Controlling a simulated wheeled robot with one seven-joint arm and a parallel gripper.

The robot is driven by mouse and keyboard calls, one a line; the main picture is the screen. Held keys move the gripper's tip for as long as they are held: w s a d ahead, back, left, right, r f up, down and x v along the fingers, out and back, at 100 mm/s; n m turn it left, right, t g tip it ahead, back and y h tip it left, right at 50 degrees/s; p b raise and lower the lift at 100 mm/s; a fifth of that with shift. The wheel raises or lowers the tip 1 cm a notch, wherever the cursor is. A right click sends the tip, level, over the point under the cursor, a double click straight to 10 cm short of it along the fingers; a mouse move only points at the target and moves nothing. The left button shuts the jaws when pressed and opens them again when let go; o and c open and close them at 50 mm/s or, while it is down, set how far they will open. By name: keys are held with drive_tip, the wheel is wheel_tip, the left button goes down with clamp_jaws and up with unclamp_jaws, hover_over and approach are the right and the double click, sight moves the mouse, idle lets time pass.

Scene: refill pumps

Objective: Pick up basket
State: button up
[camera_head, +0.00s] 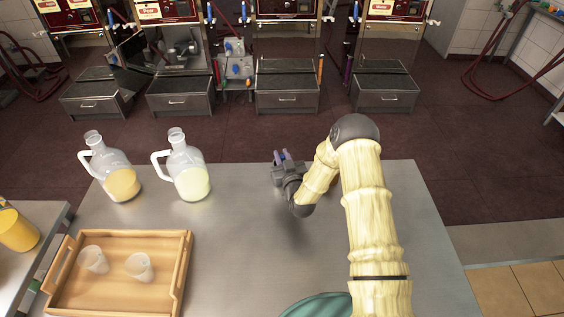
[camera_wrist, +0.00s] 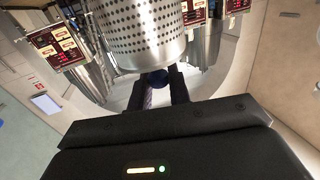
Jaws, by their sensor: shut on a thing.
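A perforated metal basket (camera_wrist: 140,30) fills the upper middle of the wrist view, directly beyond my fingertips. My gripper (camera_wrist: 165,85) is shut on a small dark-blue part at the basket's lower edge, which looks like its handle; the contact is partly hidden. In the head view my gripper (camera_head: 283,158) is over the far edge of the metal table (camera_head: 240,235), with a bluish part between its fingers. I cannot make out the basket's body in the head view.
Two glass jugs, one with orange liquid (camera_head: 122,184) and one with pale yellow liquid (camera_head: 191,184), stand left of my gripper. A wooden tray (camera_head: 185,262) with two cups is at the front left. A teal round object (camera_head: 315,306) is at the near edge. Machines stand beyond.

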wheel_tip(320, 180, up, 8)
drive_tip(key=shift+r+b, duration=0.2)
drive_tip(key=shift+b, duration=0.65)
drive_tip(key=shift+s+a+f, duration=0.1)
drive_tip(key=shift+s, duration=0.05)
